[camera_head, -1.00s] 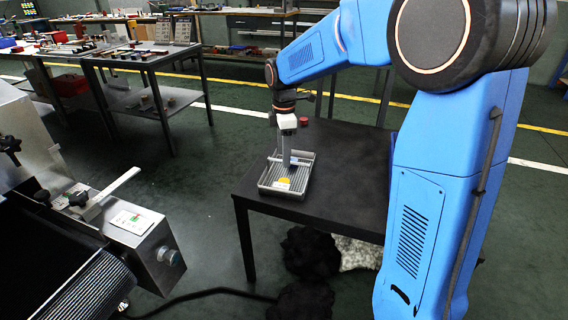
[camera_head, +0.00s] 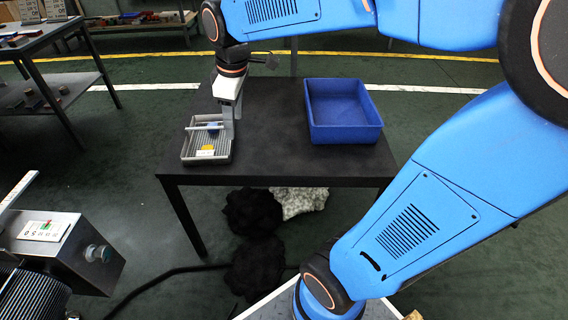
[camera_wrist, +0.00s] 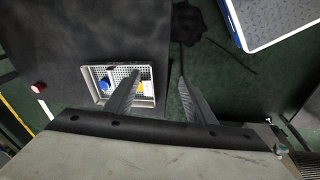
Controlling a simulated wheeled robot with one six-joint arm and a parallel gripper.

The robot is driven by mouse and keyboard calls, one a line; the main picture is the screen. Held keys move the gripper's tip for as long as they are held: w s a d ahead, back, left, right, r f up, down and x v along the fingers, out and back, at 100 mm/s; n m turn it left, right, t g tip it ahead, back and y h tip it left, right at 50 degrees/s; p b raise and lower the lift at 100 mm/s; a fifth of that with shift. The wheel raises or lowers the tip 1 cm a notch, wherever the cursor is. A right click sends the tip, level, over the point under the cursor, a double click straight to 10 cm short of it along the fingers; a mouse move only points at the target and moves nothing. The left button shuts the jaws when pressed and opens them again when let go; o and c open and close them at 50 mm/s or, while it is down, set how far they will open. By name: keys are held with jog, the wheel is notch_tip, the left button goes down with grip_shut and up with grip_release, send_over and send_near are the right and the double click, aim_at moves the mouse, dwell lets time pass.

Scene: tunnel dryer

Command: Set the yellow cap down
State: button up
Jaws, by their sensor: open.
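The yellow cap (camera_head: 207,149) lies in the front part of a grey ribbed tray (camera_head: 186,152) on the black table.
A blue part (camera_wrist: 104,85) is also in the tray. A blue crate (camera_head: 345,135) stands at the table's right; black table top (camera_head: 270,135) is clear between. A small red object (camera_wrist: 38,87) shows in the wrist view. A metal machine (camera_head: 75,255) stands at lower left.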

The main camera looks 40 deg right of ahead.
jog(key=s+d+f+m+t, duration=0.1)
jog(key=s+m, duration=0.3)
jog(key=s, duration=0.5)
jog(key=s+d+f+m+t, duration=0.1)
jog(key=s+d+f+m, duration=0.1)
jog(key=s+m, duration=0.3)
jog(key=s, duration=0.4)
jog(key=shift+f+m+t, duration=0.3)
jog(key=shift+f, duration=0.1)
